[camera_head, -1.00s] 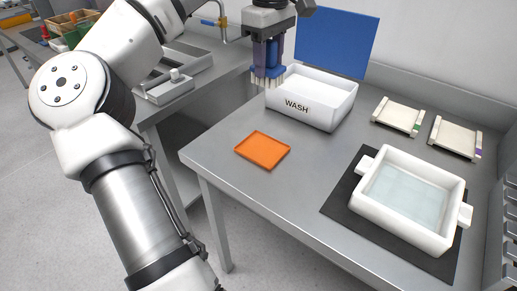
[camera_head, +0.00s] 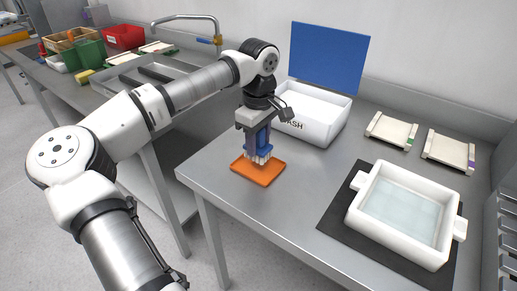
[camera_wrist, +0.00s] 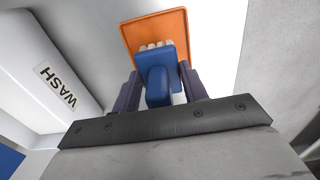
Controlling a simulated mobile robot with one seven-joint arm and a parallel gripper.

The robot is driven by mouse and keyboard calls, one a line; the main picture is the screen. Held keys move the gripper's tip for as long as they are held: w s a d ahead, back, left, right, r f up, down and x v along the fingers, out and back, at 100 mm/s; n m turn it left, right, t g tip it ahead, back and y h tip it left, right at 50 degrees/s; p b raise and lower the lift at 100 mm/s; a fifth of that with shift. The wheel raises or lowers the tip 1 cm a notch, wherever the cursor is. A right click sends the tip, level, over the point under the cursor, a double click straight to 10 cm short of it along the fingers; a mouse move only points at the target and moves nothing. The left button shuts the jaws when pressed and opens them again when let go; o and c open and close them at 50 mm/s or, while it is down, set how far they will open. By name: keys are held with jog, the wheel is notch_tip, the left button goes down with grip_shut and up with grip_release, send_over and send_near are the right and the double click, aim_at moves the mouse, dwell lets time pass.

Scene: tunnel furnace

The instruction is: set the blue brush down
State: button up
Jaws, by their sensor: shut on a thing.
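The blue brush (camera_head: 264,150) is upright with its pale bristles down, over the orange tray (camera_head: 244,172) on the steel table. My gripper (camera_head: 257,146) is shut on the brush from above. The bristles are at or just above the tray; I cannot tell whether they touch. In the wrist view the blue brush (camera_wrist: 158,75) sits between my two dark fingers (camera_wrist: 160,90), with the orange tray (camera_wrist: 135,33) beyond it.
A white WASH bin (camera_head: 318,125) stands right behind my gripper, with a blue panel (camera_head: 328,50) behind it. A white two-handled basin (camera_head: 395,242) stands on a dark mat (camera_head: 335,220) at the right. Two pale trays (camera_head: 391,131) lie behind it. Bare table lies between tray and mat.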

aim_at(258, 151)
jog(key=shift+f, duration=1.7)
jog(key=shift+f, duration=0.2)
jog(key=o, duration=0.8)
jog(key=shift+o, duration=0.4)
jog(key=shift+r, duration=0.1)
